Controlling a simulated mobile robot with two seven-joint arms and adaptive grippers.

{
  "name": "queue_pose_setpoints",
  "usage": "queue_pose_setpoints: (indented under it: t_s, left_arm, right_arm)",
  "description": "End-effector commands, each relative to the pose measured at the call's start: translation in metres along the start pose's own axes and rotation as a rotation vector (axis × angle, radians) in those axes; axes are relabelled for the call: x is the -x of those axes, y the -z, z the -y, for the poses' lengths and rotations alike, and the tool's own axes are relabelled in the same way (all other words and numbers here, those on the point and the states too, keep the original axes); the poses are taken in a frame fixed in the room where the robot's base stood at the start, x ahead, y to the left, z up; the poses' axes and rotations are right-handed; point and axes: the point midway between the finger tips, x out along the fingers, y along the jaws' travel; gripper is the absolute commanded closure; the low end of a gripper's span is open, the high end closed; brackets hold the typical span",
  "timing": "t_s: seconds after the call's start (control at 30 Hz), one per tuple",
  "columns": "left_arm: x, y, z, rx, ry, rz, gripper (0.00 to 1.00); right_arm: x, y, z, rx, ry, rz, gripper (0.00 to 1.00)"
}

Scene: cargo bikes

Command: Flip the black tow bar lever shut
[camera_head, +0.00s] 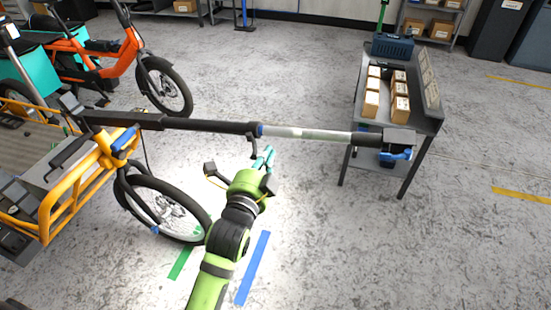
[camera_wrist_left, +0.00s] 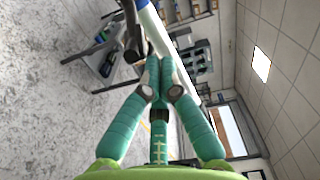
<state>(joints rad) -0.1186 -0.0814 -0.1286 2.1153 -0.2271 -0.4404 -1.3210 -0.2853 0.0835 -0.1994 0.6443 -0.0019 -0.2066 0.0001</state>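The tow bar (camera_head: 310,134) runs level across the head view, with black ends, a white middle and a blue collar (camera_head: 260,129). The small black lever (camera_head: 253,148) hangs down from the bar beside the collar, standing away from it. My left gripper (camera_head: 264,157) is just below the bar, right of the lever, its teal fingers pointing up. In the left wrist view the fingertips (camera_wrist_left: 160,62) are together with nothing between them. A dark curved part, apparently the lever (camera_wrist_left: 133,38), is just beyond them, left. I cannot tell whether they touch. My right gripper is out of view.
The bar's left end meets a yellow cargo bike (camera_head: 95,175), whose front wheel (camera_head: 170,208) is left of my arm. Its right end is by a grey table (camera_head: 425,110) with cardboard boxes. An orange bike (camera_head: 120,60) stands behind.

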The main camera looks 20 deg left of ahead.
Motion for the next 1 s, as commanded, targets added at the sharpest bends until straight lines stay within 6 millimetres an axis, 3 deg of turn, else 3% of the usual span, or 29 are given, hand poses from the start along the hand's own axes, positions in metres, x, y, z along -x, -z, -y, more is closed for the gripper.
queue_pose_setpoints:
  t_s: [0.27, 1.0]
  left_arm:
    - [0.004, -0.009, 0.000, 0.000, 0.001, -0.001, 1.00]
    - [0.009, -0.016, 0.001, -0.006, 0.000, -0.086, 1.00]
  right_arm:
    - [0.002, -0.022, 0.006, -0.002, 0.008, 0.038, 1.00]
    - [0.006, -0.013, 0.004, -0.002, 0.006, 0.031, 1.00]
